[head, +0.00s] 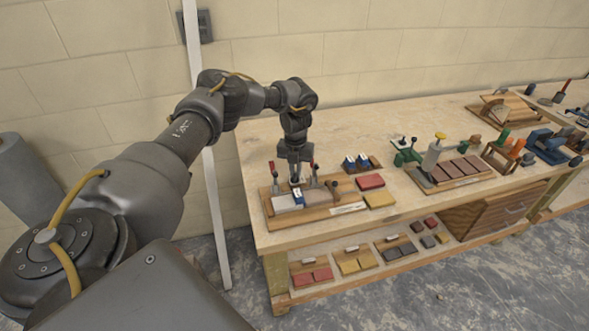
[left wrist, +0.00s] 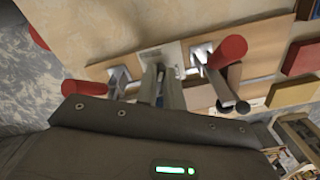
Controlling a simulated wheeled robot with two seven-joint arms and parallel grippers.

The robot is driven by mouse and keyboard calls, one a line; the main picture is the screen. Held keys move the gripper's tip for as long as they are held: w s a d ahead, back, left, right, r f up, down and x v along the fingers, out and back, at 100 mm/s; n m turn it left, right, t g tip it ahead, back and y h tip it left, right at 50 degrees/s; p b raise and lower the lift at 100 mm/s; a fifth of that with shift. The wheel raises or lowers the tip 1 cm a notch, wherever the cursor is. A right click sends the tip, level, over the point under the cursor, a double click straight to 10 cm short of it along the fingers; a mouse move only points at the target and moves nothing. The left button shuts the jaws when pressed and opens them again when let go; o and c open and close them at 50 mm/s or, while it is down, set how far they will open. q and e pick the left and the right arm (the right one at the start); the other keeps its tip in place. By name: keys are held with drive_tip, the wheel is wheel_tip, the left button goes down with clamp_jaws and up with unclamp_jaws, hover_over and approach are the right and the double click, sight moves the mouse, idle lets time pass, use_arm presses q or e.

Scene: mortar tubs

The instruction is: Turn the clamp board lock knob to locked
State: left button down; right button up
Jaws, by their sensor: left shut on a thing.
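The clamp board (head: 313,213) is a wooden board at the left front of the bench, with red-handled clamps. One red handle (head: 273,169) is at its left and another (head: 312,168) is nearer its middle. A dark round-ended part (head: 333,184), possibly the lock knob, is at its right; its setting cannot be read. My left gripper (head: 297,181) points down over the board, shut on a small blue-and-white piece (head: 298,197). In the left wrist view the fingers (left wrist: 161,84) are between two red handles (left wrist: 84,88) (left wrist: 228,51). My right gripper is not in view.
Two blue-and-white pieces (head: 349,163) stand behind the board. A red block (head: 370,182) and a yellow block (head: 379,200) lie to its right. A green-and-grey fixture (head: 431,158) is farther right. The bench top (head: 345,125) behind is clear.

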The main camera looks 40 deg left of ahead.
use_arm(q)
drive_tip(key=m, duration=0.6)
drive_tip(key=shift+w+d+m, duration=0.1)
drive_tip(key=shift+d+m, duration=0.2)
drive_tip(key=m, duration=0.5)
drive_tip(key=shift+d+m+b, duration=0.25)
drive_tip(key=shift+m+b, duration=0.05)
drive_tip(key=shift+m, duration=0.1)
drive_tip(key=c, duration=1.5)
unclamp_jaws()
drive_tip(key=shift+r, duration=0.1)
